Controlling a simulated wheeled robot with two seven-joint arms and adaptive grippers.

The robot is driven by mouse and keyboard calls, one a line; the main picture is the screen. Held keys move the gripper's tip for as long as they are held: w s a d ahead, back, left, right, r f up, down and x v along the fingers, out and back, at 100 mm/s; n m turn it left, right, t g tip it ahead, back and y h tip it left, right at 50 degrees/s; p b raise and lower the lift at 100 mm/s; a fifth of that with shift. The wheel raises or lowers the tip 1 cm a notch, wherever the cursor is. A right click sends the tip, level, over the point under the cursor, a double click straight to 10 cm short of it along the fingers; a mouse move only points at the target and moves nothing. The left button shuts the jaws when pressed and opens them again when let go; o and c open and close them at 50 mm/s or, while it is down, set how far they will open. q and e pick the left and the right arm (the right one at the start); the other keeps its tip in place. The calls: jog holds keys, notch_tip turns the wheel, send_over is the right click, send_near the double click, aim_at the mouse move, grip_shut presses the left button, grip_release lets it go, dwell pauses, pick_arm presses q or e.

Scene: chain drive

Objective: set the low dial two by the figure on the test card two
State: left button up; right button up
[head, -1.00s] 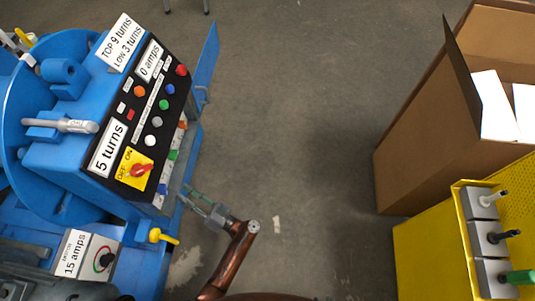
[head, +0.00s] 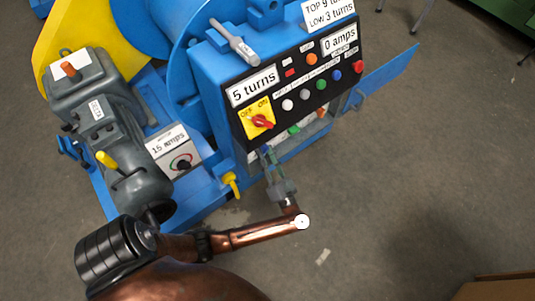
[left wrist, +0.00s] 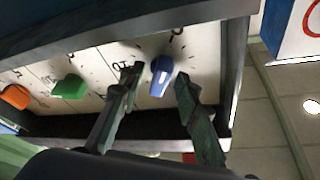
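Low on the machine front is a pale dial strip (left wrist: 88,62). It bears an orange dial (left wrist: 15,96), a green dial (left wrist: 70,87) and a blue dial (left wrist: 161,75). Printed marks surround the dials, too skewed to read surely. My left gripper (head: 268,153) is at the strip's left end; in the left wrist view its fingers (left wrist: 158,78) stand apart on either side of the blue dial, with gaps. My right gripper is out of view.
A yellow handle (head: 232,184) and a grey motor (head: 93,112) stand left. Floor (head: 420,165) to the right is clear.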

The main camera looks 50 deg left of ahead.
pick_arm(q)
grip_shut()
dwell(0.3)
